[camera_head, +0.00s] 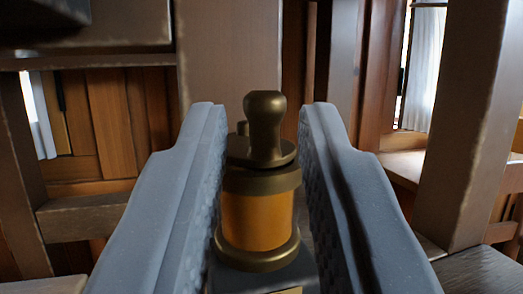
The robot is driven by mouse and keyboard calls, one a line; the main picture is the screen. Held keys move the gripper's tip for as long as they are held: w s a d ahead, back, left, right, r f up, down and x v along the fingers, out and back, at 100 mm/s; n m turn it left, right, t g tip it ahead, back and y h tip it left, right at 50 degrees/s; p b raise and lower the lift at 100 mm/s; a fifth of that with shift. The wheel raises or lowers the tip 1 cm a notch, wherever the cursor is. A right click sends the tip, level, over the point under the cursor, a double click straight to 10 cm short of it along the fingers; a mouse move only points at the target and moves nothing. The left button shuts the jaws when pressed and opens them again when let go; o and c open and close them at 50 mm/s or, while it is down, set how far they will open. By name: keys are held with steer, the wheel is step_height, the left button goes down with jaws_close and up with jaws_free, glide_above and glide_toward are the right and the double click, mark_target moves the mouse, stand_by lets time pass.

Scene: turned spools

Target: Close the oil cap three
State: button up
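An oil cup (257,221) with an amber body between dark brass rings stands upright in the middle of the view, on a dark grey block. Its brass cap (264,133) has a round knob on a disc lid at the top. A small brass stub shows at the left behind the knob. My gripper (262,112) has its two grey ridged fingers apart, one on each side of the cup. A gap shows between each finger and the knob. The lower parts of the fingers overlap the cup's sides in the picture, so contact there cannot be told.
A wooden post (229,55) rises behind the cup. Another thick wooden post (470,125) stands at the right. A dark beam (95,25) crosses the upper left. Wooden panels and bright windows with white curtains lie farther back.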

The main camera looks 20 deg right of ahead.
steer(key=shift+v, duration=1.7)
